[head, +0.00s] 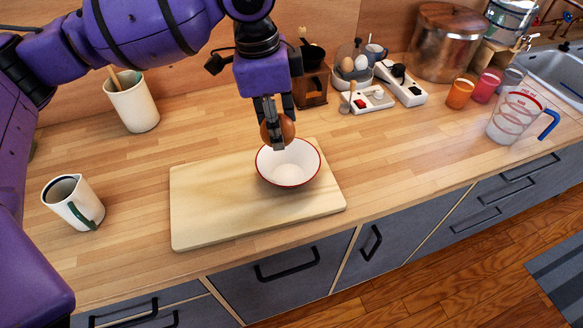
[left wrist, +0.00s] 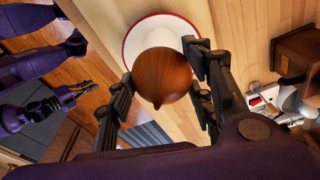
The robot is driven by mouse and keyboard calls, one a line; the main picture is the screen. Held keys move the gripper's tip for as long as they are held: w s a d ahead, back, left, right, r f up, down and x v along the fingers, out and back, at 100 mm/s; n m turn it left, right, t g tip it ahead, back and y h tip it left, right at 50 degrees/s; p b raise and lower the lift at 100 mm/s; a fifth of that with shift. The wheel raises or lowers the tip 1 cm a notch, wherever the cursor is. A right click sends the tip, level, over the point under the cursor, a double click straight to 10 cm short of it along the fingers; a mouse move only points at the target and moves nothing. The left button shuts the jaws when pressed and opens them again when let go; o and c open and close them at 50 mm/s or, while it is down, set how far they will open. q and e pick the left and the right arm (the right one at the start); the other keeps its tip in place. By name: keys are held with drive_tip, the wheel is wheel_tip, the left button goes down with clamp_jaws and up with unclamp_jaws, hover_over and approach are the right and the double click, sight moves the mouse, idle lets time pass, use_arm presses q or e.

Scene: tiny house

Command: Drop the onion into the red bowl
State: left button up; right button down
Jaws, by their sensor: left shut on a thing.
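The brown onion (head: 287,128) is between the fingers of my left gripper (head: 276,138), which is shut on it. The onion is above the back part of the white, red-rimmed bowl (head: 292,172), which stands upright on the cutting board. In the left wrist view the onion (left wrist: 162,75) hides part of the bowl (left wrist: 150,24) behind it. The bowl's visible inside looks empty. My right gripper (left wrist: 83,88) shows small at the left of the left wrist view, away from the bowl; its finger state is unclear.
The wooden cutting board (head: 215,205) lies near the counter's front edge. A white pitcher (head: 74,202) stands to its left and a utensil crock (head: 132,103) behind left. A grinder (head: 312,88), an egg holder and white power strips are at the back. A measuring jug (head: 508,118) stands right.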

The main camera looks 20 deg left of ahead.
use_arm(q)
wheel_tip(320, 180, down, 2)
drive_tip(key=shift+f+b, duration=0.1)
drive_tip(key=shift+b, duration=0.3)
drive_tip(key=shift+f, duration=0.4)
drive_tip(key=shift+f+b, duration=0.15)
drive_tip(key=shift+b, duration=0.3)
drive_tip(key=shift+w+r, duration=0.1)
drive_tip(key=shift+r, duration=0.1)
drive_tip(key=o, duration=1.2)
drive_tip(key=shift+c, duration=0.2)
drive_tip(key=shift+o, duration=0.8)
drive_tip(key=shift+r, duration=0.5)
drive_tip(key=r, duration=0.3)
drive_tip(key=a+r, duration=0.1)
drive_tip(key=r, duration=0.7)
drive_tip(key=shift+s+a, duration=0.2)
drive_tip(key=shift+s, duration=0.05)
use_arm(e)
drive_tip(key=shift+x, duration=0.9)
use_arm(q)
drive_tip(key=shift+f, duration=0.15)
use_arm(e)
drive_tip(key=shift+s, duration=0.1)
